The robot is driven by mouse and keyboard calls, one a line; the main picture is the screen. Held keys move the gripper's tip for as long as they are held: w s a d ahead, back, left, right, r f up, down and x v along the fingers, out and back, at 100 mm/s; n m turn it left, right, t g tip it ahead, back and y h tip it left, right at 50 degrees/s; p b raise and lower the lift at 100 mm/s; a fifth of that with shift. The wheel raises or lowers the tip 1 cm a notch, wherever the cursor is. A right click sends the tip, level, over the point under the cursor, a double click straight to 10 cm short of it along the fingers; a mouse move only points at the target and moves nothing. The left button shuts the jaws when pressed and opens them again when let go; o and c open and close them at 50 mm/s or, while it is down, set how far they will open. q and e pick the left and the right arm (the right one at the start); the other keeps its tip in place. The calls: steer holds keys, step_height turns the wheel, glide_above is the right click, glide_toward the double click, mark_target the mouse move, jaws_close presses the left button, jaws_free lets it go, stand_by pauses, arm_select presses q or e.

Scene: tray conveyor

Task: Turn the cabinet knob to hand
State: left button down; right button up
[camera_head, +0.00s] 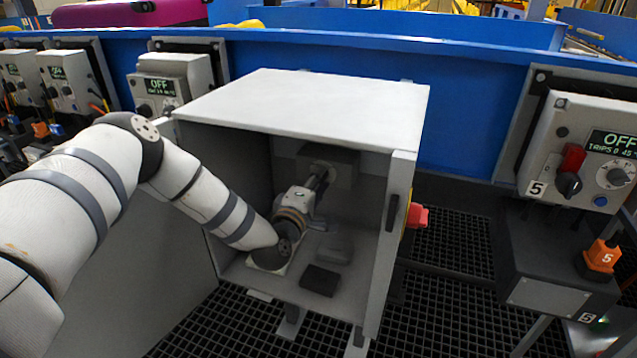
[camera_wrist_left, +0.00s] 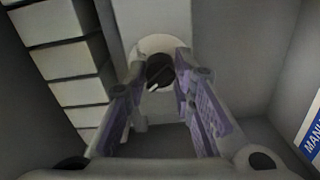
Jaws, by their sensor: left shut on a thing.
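The grey cabinet (camera_head: 300,97) stands open in front of me, its door (camera_head: 391,245) swung out on the right. My left arm reaches inside, and my left gripper (camera_head: 318,180) is at a grey box on the back wall. In the left wrist view, the dark round knob (camera_wrist_left: 160,70) sits on a pale round base between the two fingertips of the left gripper (camera_wrist_left: 160,76). The fingers are shut on it from both sides. A pale mark on the knob points down and slightly left in that view. In the head view the gripper mostly hides the knob. My right gripper is out of view.
A dark block (camera_head: 320,280) and a greyer one lie on the cabinet floor. A red handle (camera_head: 417,216) sticks out of the door's outer side. Control boxes stand on both sides, one marked 5 (camera_head: 567,130). A blue conveyor wall (camera_head: 470,105) runs behind.

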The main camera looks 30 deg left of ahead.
arm_select(q)
steer(key=shift+f+n, duration=0.15)
steer(key=shift+n, duration=0.45)
steer(key=shift+d, duration=0.1)
steer(key=c, duration=1.3)
jaws_free()
steer(key=shift+c, duration=0.2)
